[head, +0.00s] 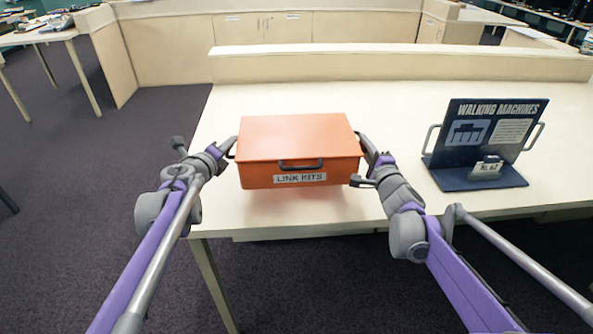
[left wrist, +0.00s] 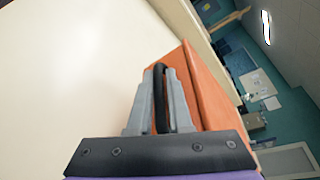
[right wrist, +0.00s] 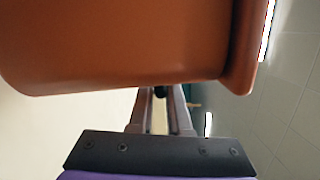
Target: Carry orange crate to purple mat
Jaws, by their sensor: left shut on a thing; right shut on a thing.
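The orange crate (head: 300,140) has a closed lid, a dark front handle and a white "LINK KITS" label. It is level over the left part of the cream table (head: 225,205); I cannot tell for sure whether it touches the top. My left gripper (head: 228,150) is shut on the crate's left side handle, a dark bar between the fingers in the left wrist view (left wrist: 160,90). My right gripper (head: 368,162) is at the crate's right side, shut on its handle, mostly hidden below the crate wall in the right wrist view (right wrist: 160,100). No purple mat is in view.
A dark "Walking Machines" display stand (head: 490,135) with side handles stands on the table to the right of the crate. A low cream partition (head: 400,65) runs along the back. Carpeted floor (head: 90,190) is open at the left. Another table (head: 40,38) stands far left.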

